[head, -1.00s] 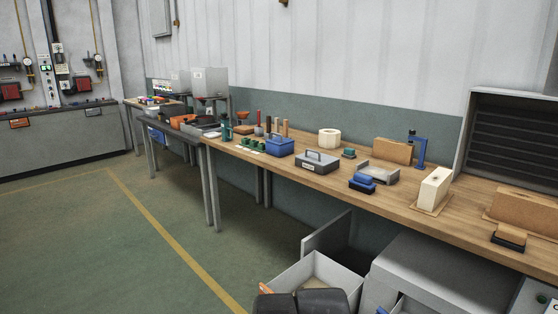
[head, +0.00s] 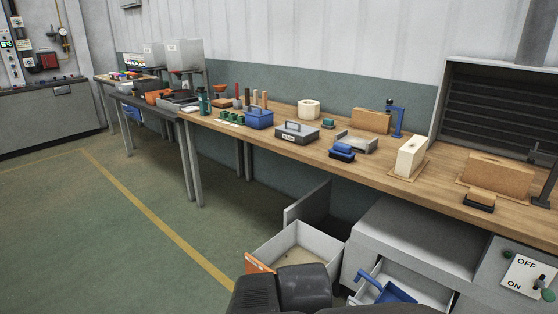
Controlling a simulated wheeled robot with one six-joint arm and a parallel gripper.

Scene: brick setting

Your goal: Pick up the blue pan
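A blue pan-like object (head: 396,294) with a raised handle lies in an open light-grey drawer (head: 432,288) under the workbench, at the bottom right of the head view. Its lower part is cut off by the picture's edge and the drawer front. My gripper is not in view. A dark rounded part of my own body shows at the bottom middle, left of this drawer.
A second open drawer (head: 297,238) stands left of it. The wooden workbench (head: 345,173) above holds a blue box (head: 259,120), a grey box (head: 297,133), a white block (head: 410,156) and several blocks. Green floor at left is clear.

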